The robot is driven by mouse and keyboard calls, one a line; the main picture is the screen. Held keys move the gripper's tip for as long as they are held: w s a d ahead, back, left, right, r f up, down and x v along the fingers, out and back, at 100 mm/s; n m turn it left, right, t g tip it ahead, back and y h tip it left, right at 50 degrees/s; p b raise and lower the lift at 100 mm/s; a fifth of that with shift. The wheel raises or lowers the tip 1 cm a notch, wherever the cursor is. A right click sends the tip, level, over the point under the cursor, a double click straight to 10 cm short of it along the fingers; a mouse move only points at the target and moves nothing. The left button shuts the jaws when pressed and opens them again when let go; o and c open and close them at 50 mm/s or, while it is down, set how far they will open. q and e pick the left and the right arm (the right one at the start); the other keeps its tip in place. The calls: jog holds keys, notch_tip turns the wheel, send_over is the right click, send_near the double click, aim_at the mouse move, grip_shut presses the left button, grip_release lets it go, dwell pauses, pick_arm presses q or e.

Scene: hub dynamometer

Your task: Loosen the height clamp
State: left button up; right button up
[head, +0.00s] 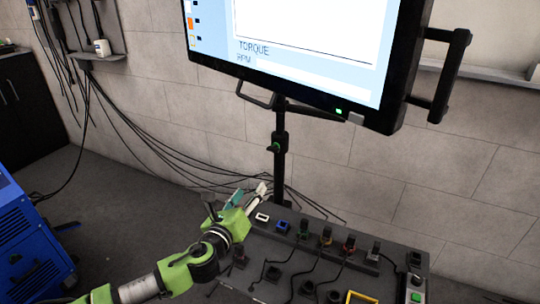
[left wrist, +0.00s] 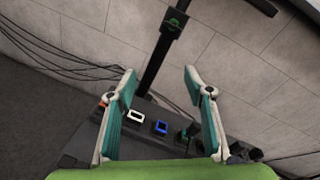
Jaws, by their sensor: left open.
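The height clamp (head: 277,145) is a black collar with a green mark on the dark upright pole (head: 281,110) under the monitor. In the left wrist view the clamp (left wrist: 174,22) is at the top, beyond the fingertips. My left gripper (head: 250,196) is open and empty, lower than the clamp and to its left in the head view. In the left wrist view its teal and white fingers (left wrist: 160,78) stand apart, with the pole showing between them in the background. My right gripper is not in view.
A large monitor (head: 300,40) with a side handle (head: 450,75) hangs above. A dark control panel (head: 345,255) with several connectors and cables lies below, right of my left arm. Loose black cables (head: 165,150) run along the tiled wall. A blue cabinet (head: 30,245) stands at left.

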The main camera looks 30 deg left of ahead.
pick_arm(q)
jog(key=w+a+r+m+t+h, duration=0.1)
jog(key=w+r+m+h, duration=0.2)
jog(key=m, duration=0.4)
jog(key=y+b, duration=0.1)
send_near(272, 151)
jog(key=w, duration=0.7)
jog(key=shift+a+f, duration=0.1)
jog(key=shift+w, duration=0.8)
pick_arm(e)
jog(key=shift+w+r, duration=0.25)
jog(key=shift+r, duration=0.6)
pick_arm(q)
jog(key=c, duration=1.1)
